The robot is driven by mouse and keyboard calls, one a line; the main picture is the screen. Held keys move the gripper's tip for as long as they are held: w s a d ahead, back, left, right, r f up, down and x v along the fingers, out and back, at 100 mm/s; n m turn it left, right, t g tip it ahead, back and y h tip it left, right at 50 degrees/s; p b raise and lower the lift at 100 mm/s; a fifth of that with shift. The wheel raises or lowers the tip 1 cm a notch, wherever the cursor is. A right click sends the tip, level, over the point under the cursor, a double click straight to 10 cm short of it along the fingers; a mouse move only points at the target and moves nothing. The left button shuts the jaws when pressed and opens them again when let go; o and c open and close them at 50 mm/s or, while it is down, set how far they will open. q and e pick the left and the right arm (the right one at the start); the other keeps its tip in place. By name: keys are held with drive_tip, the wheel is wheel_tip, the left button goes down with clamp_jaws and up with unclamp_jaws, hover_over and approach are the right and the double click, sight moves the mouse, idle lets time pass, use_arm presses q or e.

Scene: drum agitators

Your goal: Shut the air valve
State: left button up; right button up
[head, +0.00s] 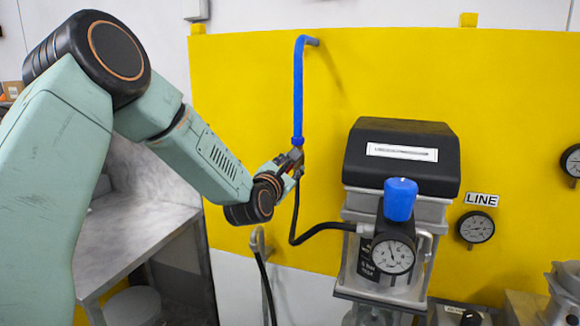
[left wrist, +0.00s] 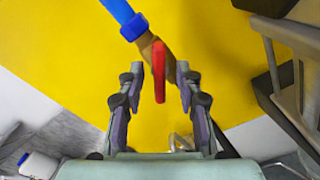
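The air valve is a brown, brass-like body (left wrist: 147,46) on the end of a blue air pipe (head: 298,90), with a red lever handle (left wrist: 159,72). In the head view my left gripper (head: 293,163) is at the valve, just below the blue pipe's lower end, and hides the red handle. In the left wrist view the fingers of my left gripper (left wrist: 160,80) are open. The red handle stands between them, with a gap showing on each side. My right gripper is in neither view.
A black hose (head: 296,215) runs down from the valve to the drum agitator's black-topped unit (head: 405,150), which has a blue knob (head: 400,198) and a gauge (head: 393,257). The yellow wall panel (head: 240,90) is behind. A grey table (head: 140,240) stands at left.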

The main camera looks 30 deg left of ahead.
use_arm(q)
drive_tip(key=shift+c, duration=0.3)
drive_tip(key=shift+c, duration=0.6)
drive_tip(key=shift+a, duration=0.1)
clamp_jaws()
